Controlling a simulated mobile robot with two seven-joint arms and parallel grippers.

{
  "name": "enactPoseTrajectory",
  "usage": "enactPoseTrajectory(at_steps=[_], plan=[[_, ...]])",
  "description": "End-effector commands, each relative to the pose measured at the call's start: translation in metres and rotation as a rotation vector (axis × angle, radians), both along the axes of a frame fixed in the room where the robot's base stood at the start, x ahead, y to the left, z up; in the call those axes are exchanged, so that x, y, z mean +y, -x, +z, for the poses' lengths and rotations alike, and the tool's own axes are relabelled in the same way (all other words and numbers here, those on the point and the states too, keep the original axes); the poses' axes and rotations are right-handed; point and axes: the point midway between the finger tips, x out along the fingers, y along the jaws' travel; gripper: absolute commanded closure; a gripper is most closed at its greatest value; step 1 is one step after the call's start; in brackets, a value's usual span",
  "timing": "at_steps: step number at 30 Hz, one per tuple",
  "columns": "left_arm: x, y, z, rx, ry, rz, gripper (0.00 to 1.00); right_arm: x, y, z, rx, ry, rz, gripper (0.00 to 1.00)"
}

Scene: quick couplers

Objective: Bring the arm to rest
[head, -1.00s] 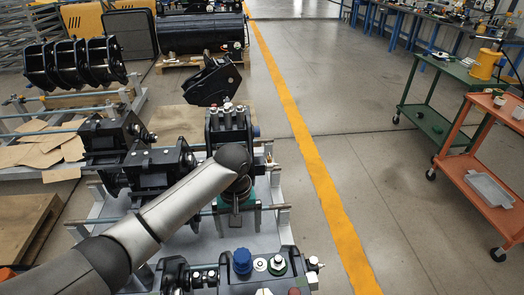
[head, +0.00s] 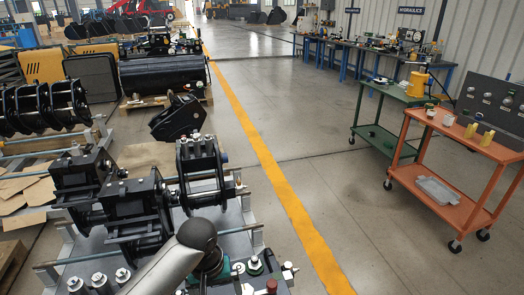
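My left arm (head: 165,265) comes in from the bottom of the head view and ends in a dark rounded joint. A dark teal part just below and right of that joint may be my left gripper (head: 212,264). Its fingers are hidden, so I cannot tell whether it is open or shut or holds anything. It is low over the front of the coupler rack, close to the black manifold block (head: 258,272) with its fittings. My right gripper is out of view.
Black couplers (head: 115,195) stand on the grey rack (head: 238,218) at left, with a black coupler (head: 203,172) beside them. An orange cart (head: 425,180) and a green cart (head: 385,145) stand at right. Open floor with a yellow line (head: 270,165) lies between.

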Motion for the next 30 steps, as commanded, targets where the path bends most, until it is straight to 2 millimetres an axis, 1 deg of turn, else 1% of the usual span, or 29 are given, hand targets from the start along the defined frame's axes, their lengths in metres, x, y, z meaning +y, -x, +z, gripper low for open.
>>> enactPoseTrajectory(at_steps=[1,3,5,8,12,16,21,30], plan=[[-0.006,0.012,-0.005,-0.005,0.019,-0.03,0.02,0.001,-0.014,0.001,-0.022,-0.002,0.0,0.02],[-0.013,0.025,-0.009,-0.025,0.041,-0.074,0.02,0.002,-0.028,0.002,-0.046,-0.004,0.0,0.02],[-0.017,0.037,-0.012,-0.045,0.06,-0.111,0.02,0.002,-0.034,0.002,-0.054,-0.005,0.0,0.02],[-0.022,0.059,-0.015,-0.088,0.086,-0.168,0.02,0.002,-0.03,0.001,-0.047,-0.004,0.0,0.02],[-0.019,0.088,-0.014,-0.153,0.099,-0.228,0.02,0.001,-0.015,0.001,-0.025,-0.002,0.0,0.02],[-0.007,0.116,-0.01,-0.205,0.082,-0.266,0.02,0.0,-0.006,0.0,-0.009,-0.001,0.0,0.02],[0.017,0.144,-0.001,-0.254,0.027,-0.296,0.02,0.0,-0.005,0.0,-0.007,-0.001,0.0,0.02],[0.053,0.181,0.014,-0.283,-0.076,-0.329,0.02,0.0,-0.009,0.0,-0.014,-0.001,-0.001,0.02]])
